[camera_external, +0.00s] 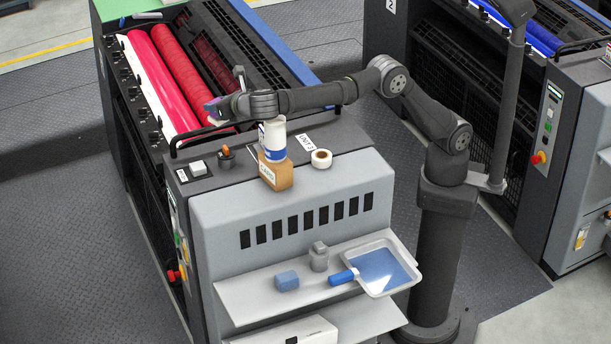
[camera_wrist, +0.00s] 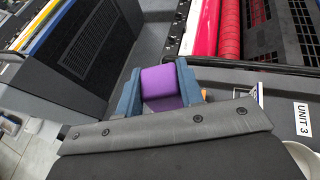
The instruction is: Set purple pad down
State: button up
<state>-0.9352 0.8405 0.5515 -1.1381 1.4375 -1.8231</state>
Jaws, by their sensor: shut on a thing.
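The purple pad (camera_wrist: 160,83) is held between the blue-grey fingers of my gripper (camera_wrist: 158,92) in the wrist view. In the external view my gripper (camera_external: 216,110) is at the far left end of my arm, over the near end of the red and white rollers. A small bit of the purple pad (camera_external: 211,106) shows there at the fingertips. The lower part of the pad is hidden by the wrist in the wrist view. I cannot tell whether the pad touches the machine below it.
A blue pad (camera_external: 287,281), a grey block (camera_external: 319,257) and a tray (camera_external: 403,282) are on the front shelf.

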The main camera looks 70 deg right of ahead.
jog(key=shift+w+a+f, duration=0.25)
jog(key=shift+a+f, duration=0.25)
jog(key=shift+a, duration=0.25)
notch_tip(320, 180, down, 21)
jog(key=shift+f, duration=0.15)
jog(key=o, duration=1.1)
jog(key=shift+c, duration=0.2)
jog(key=shift+s+a+r, duration=0.1)
jog(key=shift+s+r, duration=0.15)
jog(key=shift+s, duration=0.05)
jog(key=v, duration=1.1)
jog(key=shift+s, duration=0.3)
